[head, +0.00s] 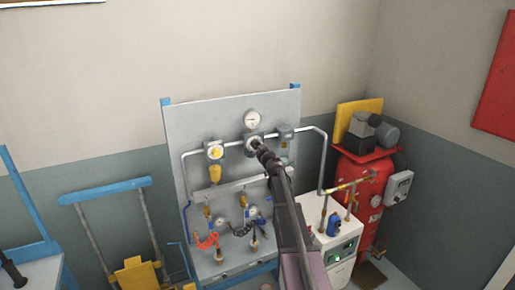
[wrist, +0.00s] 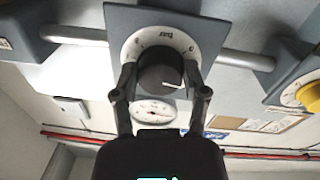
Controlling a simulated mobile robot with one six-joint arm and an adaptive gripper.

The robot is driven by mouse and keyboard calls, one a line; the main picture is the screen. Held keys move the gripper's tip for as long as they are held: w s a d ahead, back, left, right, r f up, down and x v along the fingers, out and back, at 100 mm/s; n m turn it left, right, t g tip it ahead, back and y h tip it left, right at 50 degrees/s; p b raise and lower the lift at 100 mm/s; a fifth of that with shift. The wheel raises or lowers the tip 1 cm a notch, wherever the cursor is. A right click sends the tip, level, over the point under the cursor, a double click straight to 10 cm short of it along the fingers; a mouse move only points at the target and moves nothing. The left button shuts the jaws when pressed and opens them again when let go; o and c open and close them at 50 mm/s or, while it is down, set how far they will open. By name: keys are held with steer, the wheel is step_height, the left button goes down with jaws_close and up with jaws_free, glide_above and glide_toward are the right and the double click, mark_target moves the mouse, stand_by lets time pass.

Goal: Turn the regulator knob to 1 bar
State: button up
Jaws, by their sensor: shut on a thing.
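The regulator knob (wrist: 160,70) is dark and round, in front of a pale dial (wrist: 143,38) marked "bar", which appears upside down in the wrist view. My gripper (wrist: 160,78) has one finger on each side of the knob and is shut on it. A short pale mark shows at the knob's lower right edge; the value it points to cannot be read. In the head view my gripper (head: 261,150) reaches the regulator (head: 250,142) in the upper middle of the panel and mostly hides the knob.
A round pressure gauge (head: 252,119) sits above the regulator. A yellow-knobbed unit (head: 214,152) is left on the pipe and a grey box (head: 285,133) is right. A red tank (head: 365,190) and white cabinet (head: 338,245) stand at the right.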

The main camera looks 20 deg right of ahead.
steer(key=o, duration=1.1)
steer(key=shift+o, duration=0.2)
steer(key=s, duration=1.2)
steer(key=shift+a, duration=0.15)
